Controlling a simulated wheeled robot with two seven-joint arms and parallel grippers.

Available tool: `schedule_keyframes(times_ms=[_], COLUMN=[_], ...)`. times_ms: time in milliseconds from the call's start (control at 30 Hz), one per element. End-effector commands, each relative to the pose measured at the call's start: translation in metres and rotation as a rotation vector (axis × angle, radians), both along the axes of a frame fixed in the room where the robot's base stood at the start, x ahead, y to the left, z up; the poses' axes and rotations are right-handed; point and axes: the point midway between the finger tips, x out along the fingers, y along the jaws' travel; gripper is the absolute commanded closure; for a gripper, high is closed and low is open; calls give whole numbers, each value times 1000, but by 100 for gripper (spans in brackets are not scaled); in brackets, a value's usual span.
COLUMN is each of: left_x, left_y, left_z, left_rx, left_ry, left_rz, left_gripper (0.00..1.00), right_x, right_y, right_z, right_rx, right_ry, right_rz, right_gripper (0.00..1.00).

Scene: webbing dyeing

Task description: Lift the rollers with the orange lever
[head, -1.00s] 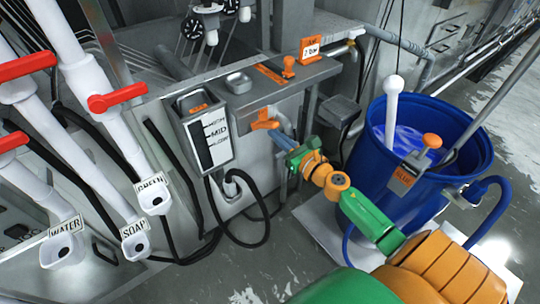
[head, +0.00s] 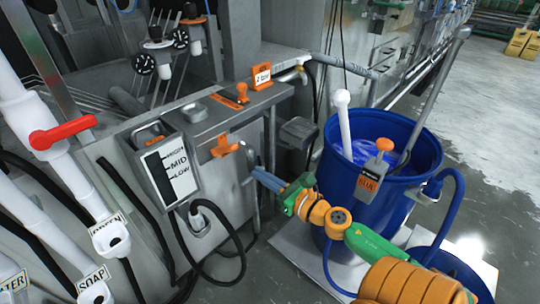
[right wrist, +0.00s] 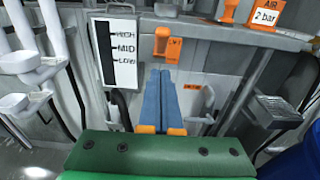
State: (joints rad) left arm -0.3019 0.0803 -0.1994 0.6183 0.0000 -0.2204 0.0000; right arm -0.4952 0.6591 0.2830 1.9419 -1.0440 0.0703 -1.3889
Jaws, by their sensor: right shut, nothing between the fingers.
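An orange lever (head: 225,147) sticks out from the front of the grey metal machine, beside the level gauge. It also shows in the right wrist view (right wrist: 162,41), just beyond my fingertips. A second orange lever (head: 238,92) stands on the machine's top ledge. My right gripper (head: 260,178) is shut and empty, below and to the right of the front lever, apart from it in the head view. Its blue-grey fingers (right wrist: 161,90) lie together and point at the machine front. The rollers cannot be made out clearly. My left gripper is not in view.
A level gauge (head: 168,168) marked HIGH, MID, LOW is left of the front lever. A blue barrel (head: 408,205) stands right, close to my arm. A grey box (head: 298,132) juts out near the gripper. Red-handled white pipes (head: 62,132) and black hoses are at left.

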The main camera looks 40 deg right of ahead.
Motion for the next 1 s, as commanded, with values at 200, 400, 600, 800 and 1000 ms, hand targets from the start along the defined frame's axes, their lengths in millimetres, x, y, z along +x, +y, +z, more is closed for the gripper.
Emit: schedule_keyframes(times_ms=[200,400,600,800,1000], left_x=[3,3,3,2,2], left_y=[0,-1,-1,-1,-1], left_z=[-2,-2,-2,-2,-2], left_rx=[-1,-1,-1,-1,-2], left_ry=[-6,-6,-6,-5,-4], left_rz=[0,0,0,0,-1], left_gripper=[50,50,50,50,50], right_x=[-23,-25,-25,-28,-83], right_y=[-2,-2,-2,-18,-48], right_z=[7,9,8,-23,-205], right_rx=[2,1,1,178,1102], right_ry=[2,1,2,66,331], right_rz=[0,0,0,-79,-574], right_gripper=[100,100,100,100,100])
